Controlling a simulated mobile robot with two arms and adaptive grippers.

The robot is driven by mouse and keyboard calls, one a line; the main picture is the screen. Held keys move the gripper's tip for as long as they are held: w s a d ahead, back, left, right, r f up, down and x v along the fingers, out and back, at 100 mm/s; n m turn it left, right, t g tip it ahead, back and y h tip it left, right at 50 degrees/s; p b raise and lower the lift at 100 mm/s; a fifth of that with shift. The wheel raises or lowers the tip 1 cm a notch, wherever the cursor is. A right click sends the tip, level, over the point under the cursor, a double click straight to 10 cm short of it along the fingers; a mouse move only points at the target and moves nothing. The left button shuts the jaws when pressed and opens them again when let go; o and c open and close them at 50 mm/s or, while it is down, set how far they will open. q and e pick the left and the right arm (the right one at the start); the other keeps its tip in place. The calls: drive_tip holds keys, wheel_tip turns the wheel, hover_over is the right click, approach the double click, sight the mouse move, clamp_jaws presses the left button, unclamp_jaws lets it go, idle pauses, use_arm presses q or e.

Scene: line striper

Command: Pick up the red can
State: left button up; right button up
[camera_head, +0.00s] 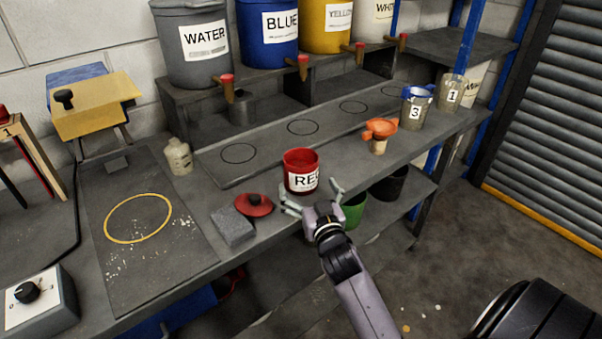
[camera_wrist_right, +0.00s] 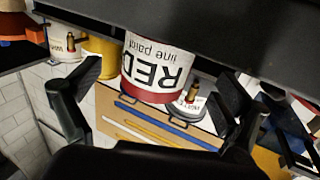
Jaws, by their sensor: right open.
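The red can (camera_head: 301,172) stands upright on the workbench near its front edge, with a white label reading "RED". It also shows in the right wrist view (camera_wrist_right: 155,68), upside down, with "line paint" on the label. My right gripper (camera_head: 314,198) is at the bench's front edge, just in front of the can, fingers spread. In the right wrist view the open fingers (camera_wrist_right: 150,105) lie on either side of the can, which is ahead between them. I cannot tell whether either finger touches it. My left gripper is not in view.
A red lid (camera_head: 254,204) and a grey block (camera_head: 233,226) lie left of the can. Large labelled buckets (camera_head: 194,46) stand on a raised shelf behind.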

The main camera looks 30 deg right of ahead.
sight(306, 182)
drive_tip(key=x, duration=0.4)
drive_tip(key=shift+w+d+f+p, duration=0.1)
drive_tip(key=shift+w+d+p, duration=0.1)
drive_tip(key=shift+p, duration=0.1)
drive_tip(key=shift+a, duration=0.1)
drive_tip(key=c, duration=1.8)
drive_tip(key=shift+r, duration=0.2)
drive_tip(key=shift+c, duration=0.4)
